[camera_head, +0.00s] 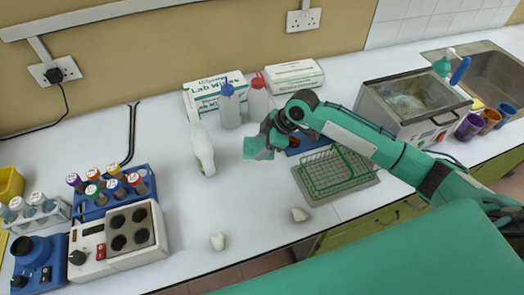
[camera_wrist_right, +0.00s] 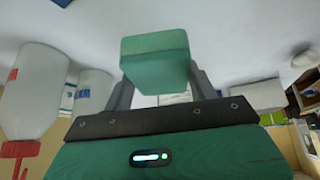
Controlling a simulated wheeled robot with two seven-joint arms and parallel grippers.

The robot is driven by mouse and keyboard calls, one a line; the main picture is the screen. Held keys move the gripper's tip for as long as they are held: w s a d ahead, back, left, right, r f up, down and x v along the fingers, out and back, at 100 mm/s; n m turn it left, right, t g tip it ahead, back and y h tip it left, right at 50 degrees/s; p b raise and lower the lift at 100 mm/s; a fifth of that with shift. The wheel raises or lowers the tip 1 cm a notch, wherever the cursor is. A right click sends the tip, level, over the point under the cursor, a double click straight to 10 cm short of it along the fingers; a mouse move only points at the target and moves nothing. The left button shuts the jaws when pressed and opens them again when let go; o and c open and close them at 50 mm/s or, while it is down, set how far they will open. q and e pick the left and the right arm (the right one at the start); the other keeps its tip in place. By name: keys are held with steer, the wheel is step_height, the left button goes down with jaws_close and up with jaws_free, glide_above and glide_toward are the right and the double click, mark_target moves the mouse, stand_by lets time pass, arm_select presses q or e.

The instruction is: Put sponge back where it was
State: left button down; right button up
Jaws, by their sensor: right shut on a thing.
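The green block-shaped sponge (camera_head: 256,148) is in my right gripper (camera_head: 266,139), above the white worktop, between the white bottle and the wire basket. In the right wrist view, the sponge (camera_wrist_right: 155,56) sits between the two fingers of the right gripper (camera_wrist_right: 160,85), which is shut on it. The sponge appears clear of the worktop, with its lower edge free. My left gripper is not in view.
Two wash bottles (camera_head: 230,107) and wipes boxes (camera_head: 215,88) stand behind. A white bottle (camera_head: 203,152) is to the left. A green wire basket (camera_head: 338,172) is to the right, near a water bath (camera_head: 412,104) and sink (camera_head: 493,76).

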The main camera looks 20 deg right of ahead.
step_height(320, 180, down, 4)
steer(key=shift+r+p, duration=0.1)
steer(key=shift+p, duration=0.3)
steer(key=shift+f, duration=0.45)
steer(key=shift+f, duration=0.15)
steer(key=o, duration=0.9)
steer(key=shift+o, duration=0.2)
steer(key=b+v, duration=0.2)
steer(key=v, duration=1)
